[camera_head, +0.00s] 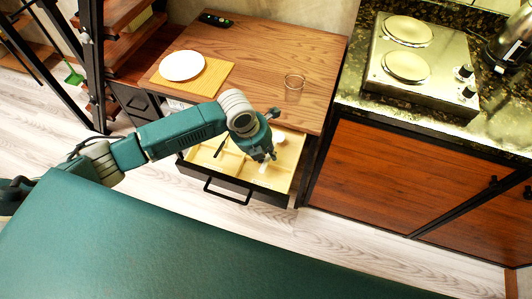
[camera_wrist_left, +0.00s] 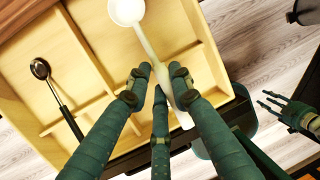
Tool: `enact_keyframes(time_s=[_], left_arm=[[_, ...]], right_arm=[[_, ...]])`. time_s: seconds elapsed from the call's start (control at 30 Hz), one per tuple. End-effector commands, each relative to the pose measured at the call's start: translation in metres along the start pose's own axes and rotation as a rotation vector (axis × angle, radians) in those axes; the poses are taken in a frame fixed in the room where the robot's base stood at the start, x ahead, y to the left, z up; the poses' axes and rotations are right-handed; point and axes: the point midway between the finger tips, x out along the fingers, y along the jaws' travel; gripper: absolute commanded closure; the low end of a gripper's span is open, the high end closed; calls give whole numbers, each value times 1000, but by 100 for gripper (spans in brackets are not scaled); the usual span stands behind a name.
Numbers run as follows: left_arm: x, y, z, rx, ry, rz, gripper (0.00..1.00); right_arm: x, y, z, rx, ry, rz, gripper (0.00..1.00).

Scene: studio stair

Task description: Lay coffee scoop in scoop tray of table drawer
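The coffee scoop, white with a long handle (camera_wrist_left: 158,55), is between the fingers of my left gripper (camera_wrist_left: 161,75). Its round bowl points to the top of the left wrist view. In the head view my left gripper (camera_head: 262,156) is over the open table drawer (camera_head: 245,188). The scoop tray seems to be the pale wooden insert (camera_wrist_left: 88,55) with dividers inside the drawer; the scoop is over its compartments. I cannot tell whether the scoop touches it. My right gripper (camera_wrist_left: 282,108) is at the right of the left wrist view, fingers spread and empty.
A hot plate (camera_head: 385,75) stands on the counter at right.

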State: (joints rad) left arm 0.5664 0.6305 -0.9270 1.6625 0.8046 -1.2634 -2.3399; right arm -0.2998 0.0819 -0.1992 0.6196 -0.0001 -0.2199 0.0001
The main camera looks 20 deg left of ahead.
Motion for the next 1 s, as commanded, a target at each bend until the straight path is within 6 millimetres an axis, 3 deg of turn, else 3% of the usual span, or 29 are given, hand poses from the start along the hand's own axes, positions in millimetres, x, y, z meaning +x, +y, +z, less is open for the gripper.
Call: enact_keyframes(time_s=[0.03, 0.1, 0.47, 1.0], left_arm=[[0, 0, 0, 0, 0, 0, 68], [0, 0, 0, 0, 0, 0, 58], [-5, 0, 1, 0, -2, 0, 58], [-104, 0, 2, 1, -4, 0, 58]], right_arm=[[0, 0, 0, 0, 0, 0, 60], [0, 0, 0, 0, 0, 0, 60], [0, -3, 1, 0, 0, -3, 60], [0, -2, 0, 0, 0, -2, 60]])
